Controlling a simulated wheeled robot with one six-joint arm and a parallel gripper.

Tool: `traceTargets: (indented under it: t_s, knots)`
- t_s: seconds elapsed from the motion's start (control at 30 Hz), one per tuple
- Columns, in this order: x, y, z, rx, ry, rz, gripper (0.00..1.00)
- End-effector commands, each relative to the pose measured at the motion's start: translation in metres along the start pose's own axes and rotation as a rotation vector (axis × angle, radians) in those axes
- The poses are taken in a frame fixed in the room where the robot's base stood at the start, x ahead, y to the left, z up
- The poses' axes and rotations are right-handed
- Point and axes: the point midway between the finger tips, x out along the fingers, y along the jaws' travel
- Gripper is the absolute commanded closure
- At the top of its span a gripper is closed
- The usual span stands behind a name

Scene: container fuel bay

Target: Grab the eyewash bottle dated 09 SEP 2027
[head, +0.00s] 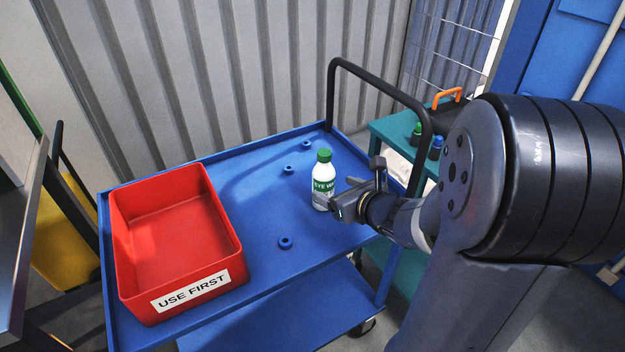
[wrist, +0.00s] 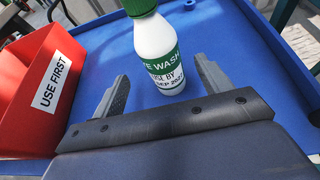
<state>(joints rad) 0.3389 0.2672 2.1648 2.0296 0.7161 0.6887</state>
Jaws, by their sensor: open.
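The eyewash bottle (head: 323,181) stands upright on the blue cart top (head: 262,225). It is white with a green cap and a green label band. In the wrist view the bottle (wrist: 158,55) shows "USE BY" and part of a date ending "SEP 2027"; the day digits are hard to read. My gripper (head: 352,195) is beside the bottle on its right in the head view. In the wrist view the open fingers (wrist: 160,85) point toward the bottle, one to each side of its lower body. The gripper is not closed on it.
A red bin (head: 180,240) labelled "USE FIRST" stands empty on the cart's left. Several small blue rings (head: 285,243) lie on the cart top. A black handle (head: 385,85) rises at the cart's right end. A teal cart (head: 390,130) with more bottles stands behind.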

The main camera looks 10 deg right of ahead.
Motion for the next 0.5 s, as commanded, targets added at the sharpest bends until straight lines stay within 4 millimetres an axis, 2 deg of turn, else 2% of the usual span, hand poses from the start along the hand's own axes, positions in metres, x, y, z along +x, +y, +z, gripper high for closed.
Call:
traceTargets:
  t_s: [0.1, 0.37, 0.5]
  knots:
    - [0.020, 0.001, -0.002, -0.001, 0.000, 0.004, 0.26]
    - [0.041, 0.000, 0.000, -0.001, 0.000, 0.003, 0.26]
    - [0.062, -0.001, 0.003, -0.001, 0.001, 0.003, 0.26]
